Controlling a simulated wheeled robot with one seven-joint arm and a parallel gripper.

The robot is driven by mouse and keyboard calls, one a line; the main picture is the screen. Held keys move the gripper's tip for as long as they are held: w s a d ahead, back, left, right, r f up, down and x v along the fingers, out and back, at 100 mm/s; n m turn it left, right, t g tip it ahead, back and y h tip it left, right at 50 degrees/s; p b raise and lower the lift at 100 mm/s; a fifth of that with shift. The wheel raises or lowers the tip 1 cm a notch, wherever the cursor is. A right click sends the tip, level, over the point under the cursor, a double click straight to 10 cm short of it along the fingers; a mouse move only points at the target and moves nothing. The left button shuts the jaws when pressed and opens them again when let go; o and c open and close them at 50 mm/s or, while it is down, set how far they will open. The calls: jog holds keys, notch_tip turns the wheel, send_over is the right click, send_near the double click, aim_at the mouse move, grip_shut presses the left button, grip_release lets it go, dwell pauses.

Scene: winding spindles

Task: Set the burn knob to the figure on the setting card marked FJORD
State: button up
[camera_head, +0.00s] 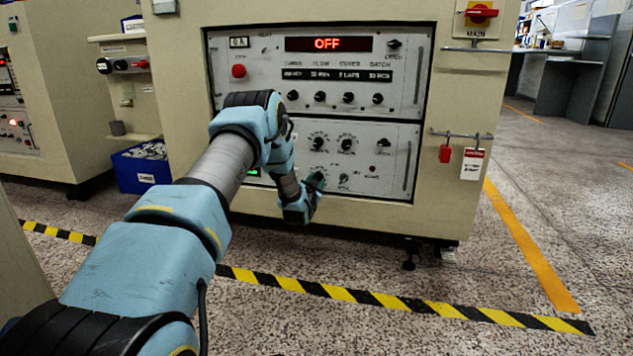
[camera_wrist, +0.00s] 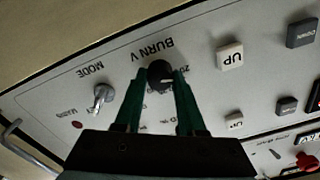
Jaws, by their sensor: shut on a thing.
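The burn knob (camera_wrist: 159,72) is a dark round knob beside the label BURN V in the wrist view. It sits on a pale panel (camera_wrist: 205,93) with small scale figures around it, partly covered by my fingers. My gripper (camera_wrist: 158,86) has its two green fingers on either side of the knob and is shut on it. The knob's pointer and exact setting cannot be read. In the head view my gripper (camera_head: 315,181) is at the lower front panel and hides the burn knob. I cannot make out a card marked FJORD in either view.
A metal MODE toggle (camera_wrist: 103,97) stands close beside the knob, with an UP button (camera_wrist: 230,55) on the other side. The machine's red display (camera_head: 327,44) reads OFF. A red padlock (camera_head: 445,153) and a tag (camera_head: 472,163) hang at the right.

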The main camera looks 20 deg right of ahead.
grip_shut()
jog(key=shift+m, duration=0.3)
jog(key=m+p, duration=0.1)
jog(key=m, duration=0.1)
jog(key=shift+m, duration=0.3)
jog(key=m+p, duration=0.1)
jog(key=m, duration=0.2)
jog(key=shift+m, duration=0.3)
jog(key=m+p, duration=0.1)
jog(key=m, duration=0.9)
jog(key=shift+m+b, duration=0.3)
jog(key=shift+m, duration=0.1)
